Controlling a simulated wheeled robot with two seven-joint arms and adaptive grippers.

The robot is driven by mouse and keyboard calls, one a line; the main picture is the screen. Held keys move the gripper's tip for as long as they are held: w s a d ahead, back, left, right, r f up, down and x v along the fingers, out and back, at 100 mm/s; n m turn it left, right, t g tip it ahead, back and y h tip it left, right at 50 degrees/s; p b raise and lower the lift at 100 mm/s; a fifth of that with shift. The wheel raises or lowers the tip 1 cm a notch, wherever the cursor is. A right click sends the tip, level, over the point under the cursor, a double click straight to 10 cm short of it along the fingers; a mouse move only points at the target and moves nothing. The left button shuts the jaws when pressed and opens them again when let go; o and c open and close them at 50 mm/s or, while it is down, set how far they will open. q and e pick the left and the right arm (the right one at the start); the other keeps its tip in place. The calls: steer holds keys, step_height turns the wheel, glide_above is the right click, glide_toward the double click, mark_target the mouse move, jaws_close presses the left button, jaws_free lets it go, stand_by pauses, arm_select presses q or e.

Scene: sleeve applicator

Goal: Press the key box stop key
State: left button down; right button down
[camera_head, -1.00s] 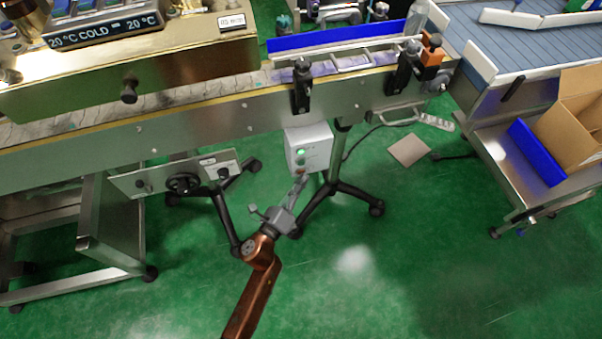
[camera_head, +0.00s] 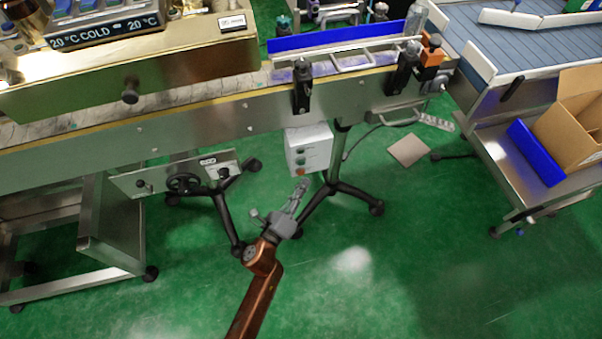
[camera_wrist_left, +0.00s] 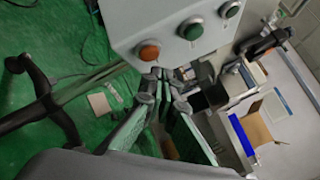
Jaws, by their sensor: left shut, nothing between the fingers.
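The key box (camera_head: 322,143) is a pale grey box hung under the conveyor's side. It has two dark green keys and, at the bottom, an orange key (camera_head: 301,171). In the left wrist view the orange key (camera_wrist_left: 149,51) is just beyond my fingertips, with the green keys (camera_wrist_left: 191,30) to its right. No label is readable on any key. My left gripper (camera_head: 302,184) is shut and empty, its tips just below the orange key in the head view. A small gap seems to separate them. My right gripper is not in view.
The conveyor (camera_head: 215,122) runs above the box. Black stand legs (camera_head: 345,190) spread on the floor beside and behind my gripper. A handwheel plate (camera_head: 150,180) is to the left. A cart with an open carton (camera_head: 575,115) stands at right. The green floor in front is clear.

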arm_select(q)
steer(key=shift+s+d, duration=0.25)
steer(key=shift+s, duration=0.55)
steer(key=shift+s+d, duration=0.3)
steer(key=shift+s, duration=0.45)
steer(key=shift+s+d, duration=0.25)
steer(key=shift+s, duration=0.55)
